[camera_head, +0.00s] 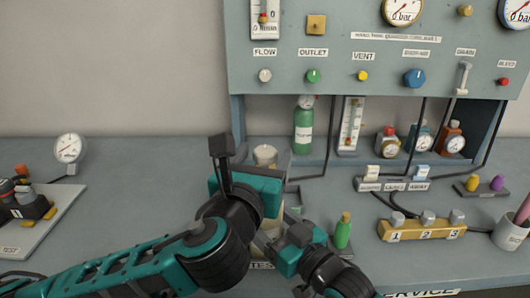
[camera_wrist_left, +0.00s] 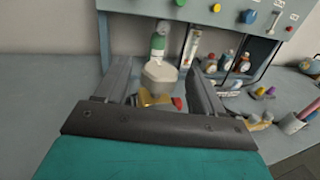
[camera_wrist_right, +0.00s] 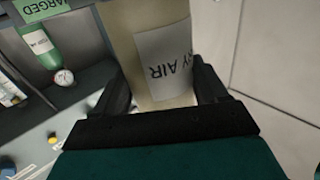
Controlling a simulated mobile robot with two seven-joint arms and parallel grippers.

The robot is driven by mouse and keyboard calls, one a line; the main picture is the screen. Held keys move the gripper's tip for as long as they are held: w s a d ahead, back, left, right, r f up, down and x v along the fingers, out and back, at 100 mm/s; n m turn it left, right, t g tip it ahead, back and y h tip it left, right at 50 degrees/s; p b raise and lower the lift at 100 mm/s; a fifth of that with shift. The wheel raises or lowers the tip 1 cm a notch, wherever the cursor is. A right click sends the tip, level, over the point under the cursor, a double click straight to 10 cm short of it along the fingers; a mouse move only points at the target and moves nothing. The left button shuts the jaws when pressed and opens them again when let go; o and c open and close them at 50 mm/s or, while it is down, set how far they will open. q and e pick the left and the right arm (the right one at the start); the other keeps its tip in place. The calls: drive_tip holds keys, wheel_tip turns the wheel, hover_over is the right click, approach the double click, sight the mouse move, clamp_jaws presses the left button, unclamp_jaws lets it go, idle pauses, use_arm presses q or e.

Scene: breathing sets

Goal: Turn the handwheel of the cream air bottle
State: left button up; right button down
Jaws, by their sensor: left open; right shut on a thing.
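The cream air bottle (camera_head: 270,229) stands on the bench, mostly hidden behind my arms in the head view. In the right wrist view the bottle (camera_wrist_right: 125,45) with its white "DRY AIR" label fills the gap of my right gripper (camera_wrist_right: 155,78), which is shut on its body. A pale cream handwheel (camera_wrist_left: 160,73) tops the bottle above a brass valve (camera_wrist_left: 152,97); its top also shows in the head view (camera_head: 265,153). My left gripper (camera_wrist_left: 157,80) is open, with one finger on each side of the handwheel and visible gaps between.
A green bottle (camera_head: 304,132) stands behind, under the grey gauge panel (camera_head: 330,55). A small green bottle (camera_head: 343,231) and a yellow numbered block (camera_head: 420,230) are to the right. A board with a regulator (camera_head: 38,215) lies left.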

use_arm(q)
drive_tip(key=shift+x, duration=0.8)
drive_tip(key=shift+c, duration=0.2)
drive_tip(key=c, duration=0.9)
